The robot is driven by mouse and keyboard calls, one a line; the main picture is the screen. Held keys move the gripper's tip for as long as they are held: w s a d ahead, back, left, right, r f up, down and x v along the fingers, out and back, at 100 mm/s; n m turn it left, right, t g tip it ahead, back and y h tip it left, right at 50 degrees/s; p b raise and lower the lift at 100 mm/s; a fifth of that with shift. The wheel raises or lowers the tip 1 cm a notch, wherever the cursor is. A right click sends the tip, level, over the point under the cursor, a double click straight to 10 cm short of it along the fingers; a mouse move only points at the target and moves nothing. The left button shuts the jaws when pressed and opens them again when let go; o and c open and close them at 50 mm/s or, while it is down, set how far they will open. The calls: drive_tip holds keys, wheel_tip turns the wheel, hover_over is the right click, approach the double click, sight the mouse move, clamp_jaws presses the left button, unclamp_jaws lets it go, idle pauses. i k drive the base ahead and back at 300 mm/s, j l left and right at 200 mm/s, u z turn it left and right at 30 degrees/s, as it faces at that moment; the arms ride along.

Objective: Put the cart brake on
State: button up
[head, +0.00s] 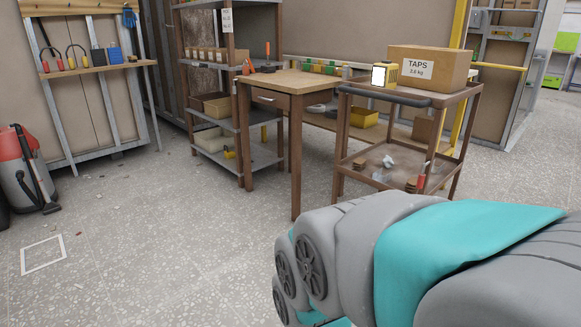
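The cart (345,133) is a brown two-level trolley standing right of the middle, beside the wooden workbench. Its dark push handle (385,97) runs along the near edge of the top. A cardboard box marked TAPS (430,67) and a small yellow-and-white item (383,75) sit on the top. The lower shelf (372,165) holds small loose items, including something red at its right. My grey and teal arm covers the cart's lower right, so its wheels there are hidden. I cannot make out a brake. My gripper is not in view.
The wooden workbench (292,81) stands just left of the cart, with a shelf rack (238,125) behind it. A red and grey vacuum (17,170) stands at the far left. The speckled floor in the left foreground is mostly clear, with a white marked square (43,254).

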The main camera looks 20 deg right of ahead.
sight(421, 176)
drive_tip(key=z, duration=1.5)
